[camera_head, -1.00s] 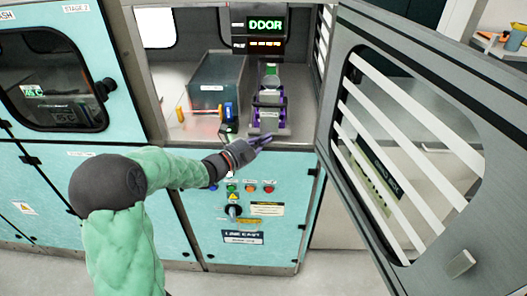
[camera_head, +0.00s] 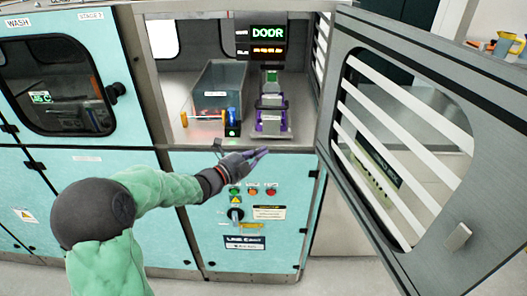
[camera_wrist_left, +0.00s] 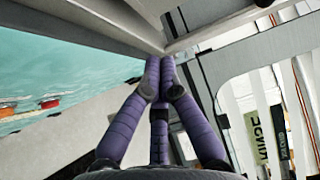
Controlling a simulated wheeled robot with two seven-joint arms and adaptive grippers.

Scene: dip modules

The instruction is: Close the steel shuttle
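The steel shuttle appears to be the open grey chamber (camera_head: 185,60) under a lit DOOR display (camera_head: 267,32). Its grey steel door (camera_head: 350,190), with a barred window, stands swung wide open to the right; it has a small light handle (camera_head: 458,237). My left gripper (camera_head: 264,152) is in front of the chamber's lower front edge, left of the door, and appears empty. In the left wrist view its purple fingers (camera_wrist_left: 158,72) converge with the tips together. My right gripper is not in view.
Inside the chamber are a grey bin (camera_head: 220,78) and a purple-and-grey holder (camera_head: 272,120). Below is a panel with coloured buttons (camera_head: 252,191) and a rotary switch (camera_head: 235,214). A closed teal wash cabinet (camera_head: 135,125) stands left. Clear floor (camera_head: 330,270) shows below the door.

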